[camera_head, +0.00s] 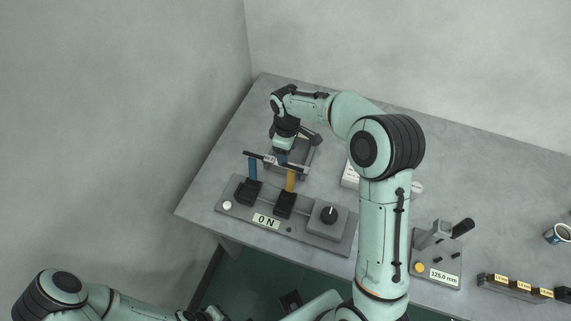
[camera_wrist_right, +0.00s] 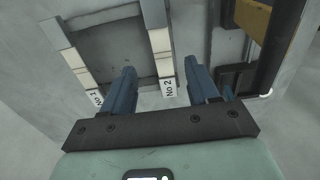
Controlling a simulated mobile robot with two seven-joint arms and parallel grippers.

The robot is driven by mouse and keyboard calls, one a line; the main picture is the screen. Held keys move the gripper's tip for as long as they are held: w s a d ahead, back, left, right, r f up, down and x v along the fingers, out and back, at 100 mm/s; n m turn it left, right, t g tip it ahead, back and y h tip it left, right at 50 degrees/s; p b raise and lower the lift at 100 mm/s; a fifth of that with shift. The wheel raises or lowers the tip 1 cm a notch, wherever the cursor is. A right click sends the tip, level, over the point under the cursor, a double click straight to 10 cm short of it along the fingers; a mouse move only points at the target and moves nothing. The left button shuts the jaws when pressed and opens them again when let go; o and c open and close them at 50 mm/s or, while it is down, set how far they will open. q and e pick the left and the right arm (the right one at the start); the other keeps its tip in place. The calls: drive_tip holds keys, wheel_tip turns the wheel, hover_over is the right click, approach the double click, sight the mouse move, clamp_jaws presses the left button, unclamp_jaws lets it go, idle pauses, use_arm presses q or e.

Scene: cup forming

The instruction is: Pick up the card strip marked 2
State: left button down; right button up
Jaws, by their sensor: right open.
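The card strip marked No 2 (camera_wrist_right: 167,82) shows in the right wrist view as a pale strip with a white end label, lying along a grey rail. A similar strip marked No 1 (camera_wrist_right: 95,97) lies on the rail to its left. My right gripper (camera_wrist_right: 161,72) is open, with its two blue fingers apart and the No 2 end between them in the picture. I cannot tell whether either finger touches it. In the head view my right gripper (camera_head: 282,157) is over the grey frame, and the strips are mostly hidden.
A test stand (camera_head: 240,213) with a "0 N" display, blue and yellow uprights and a knob stands in front of the frame. A 125.0 mm gauge (camera_head: 437,262), a labelled dark rack (camera_head: 515,290) and a cup (camera_head: 558,234) stand right. The table's back left is clear.

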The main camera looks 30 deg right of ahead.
wheel_tip(320, 180, down, 4)
drive_tip(key=shift+a+f, duration=0.15)
drive_tip(key=shift+f, duration=0.05)
clamp_jaws()
drive_tip(key=shift+r, duration=0.1)
